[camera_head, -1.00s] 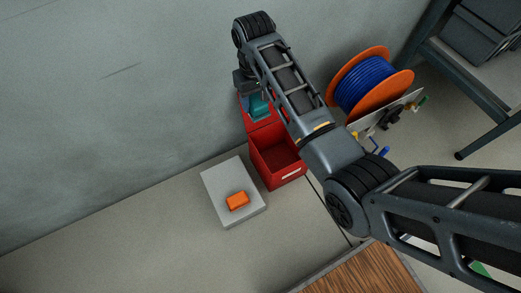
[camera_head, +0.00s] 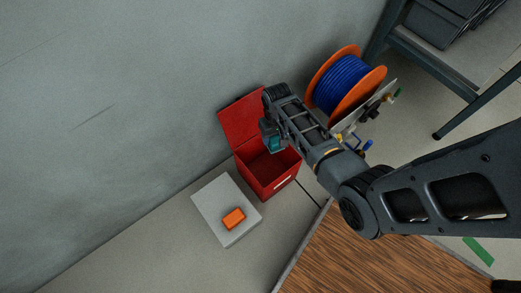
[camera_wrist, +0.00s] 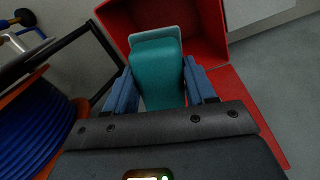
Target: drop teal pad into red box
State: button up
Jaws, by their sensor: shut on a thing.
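The teal pad (camera_wrist: 158,72) is held between the two fingers of my gripper (camera_wrist: 160,85), which is shut on it. In the head view the teal pad (camera_head: 275,143) shows small below my wrist, over the open red box (camera_head: 265,180). The red box's lid (camera_head: 243,118) is raised against the wall. In the wrist view the red box (camera_wrist: 200,40) lies beyond the pad, its inside partly hidden by the pad. I cannot tell how high the pad is above the box floor.
A grey block (camera_head: 215,198) with an orange block (camera_head: 234,218) on it stands left of the box. A blue cable reel (camera_head: 343,83) with orange flanges is close on the right. A dark metal frame (camera_head: 440,60) stands farther right. Open floor lies to the left.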

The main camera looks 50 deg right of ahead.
notch_tip(320, 180, down, 6)
jog(key=b, duration=0.6)
jog(key=o, duration=1.2)
jog(key=shift+r+p, duration=1.75)
jog(key=shift+r, duration=2.2)
